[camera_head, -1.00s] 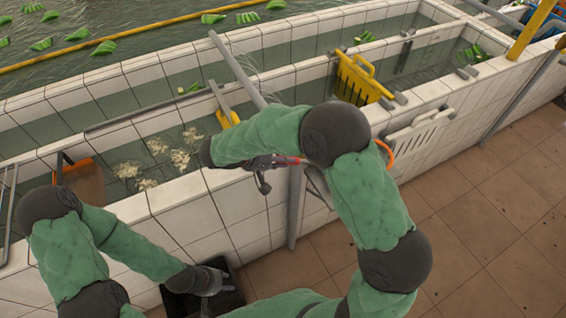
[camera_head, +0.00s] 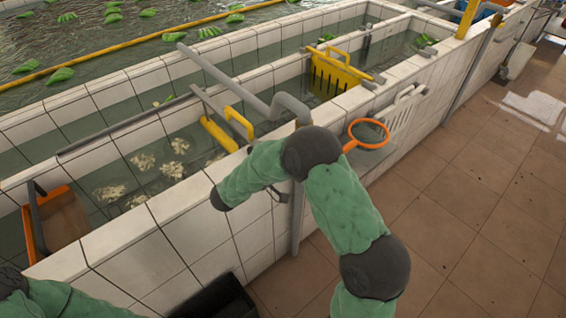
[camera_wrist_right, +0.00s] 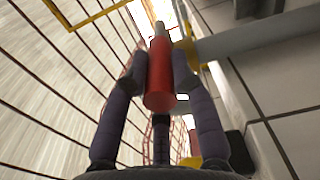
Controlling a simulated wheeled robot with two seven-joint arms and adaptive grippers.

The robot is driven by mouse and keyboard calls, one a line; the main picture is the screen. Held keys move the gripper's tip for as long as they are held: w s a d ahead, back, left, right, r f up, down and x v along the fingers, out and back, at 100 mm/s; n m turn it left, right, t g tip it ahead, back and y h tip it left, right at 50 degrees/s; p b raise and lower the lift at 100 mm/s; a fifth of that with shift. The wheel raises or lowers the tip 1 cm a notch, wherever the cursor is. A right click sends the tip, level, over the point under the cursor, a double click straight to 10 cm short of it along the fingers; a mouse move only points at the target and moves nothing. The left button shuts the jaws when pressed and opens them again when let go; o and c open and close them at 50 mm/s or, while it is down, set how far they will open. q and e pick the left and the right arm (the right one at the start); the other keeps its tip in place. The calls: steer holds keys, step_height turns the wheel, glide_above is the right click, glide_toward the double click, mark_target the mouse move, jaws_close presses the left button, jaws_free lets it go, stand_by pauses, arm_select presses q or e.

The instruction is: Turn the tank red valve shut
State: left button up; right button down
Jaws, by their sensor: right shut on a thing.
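The red valve handle (camera_wrist_right: 160,92) is a smooth red grip with a pale metal end, seen in the right wrist view. My right gripper (camera_wrist_right: 159,72) has its two dark fingers closed on either side of this handle. In the head view the handle and most of my right gripper are hidden behind my green right forearm at the tank wall. The tank (camera_head: 195,215) has white-tiled walls, and a grey pipe (camera_head: 240,85) bends over its rim. My left gripper is outside the head view; only part of the left arm shows at the lower left.
A yellow basket (camera_head: 335,75) hangs in the tank. An orange-rimmed strainer (camera_head: 349,146) and a white slotted rack (camera_head: 405,110) are on the outer wall. An orange scoop (camera_head: 62,220) stands at left. A black bin (camera_head: 220,300) is below. Tiled floor at right is clear.

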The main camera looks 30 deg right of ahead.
steer(key=shift+f, duration=0.2)
stand_by(0.3)
steer(key=c, duration=1)
jaws_free()
steer(key=shift+w, duration=0.1)
steer(key=shift+c, duration=0.2)
steer(key=s+a, duration=0.1)
steer(key=a, duration=1.1)
steer(key=shift+s, duration=0.4)
steer(key=shift+d+f, duration=0.1)
steer(key=shift+f, duration=0.05)
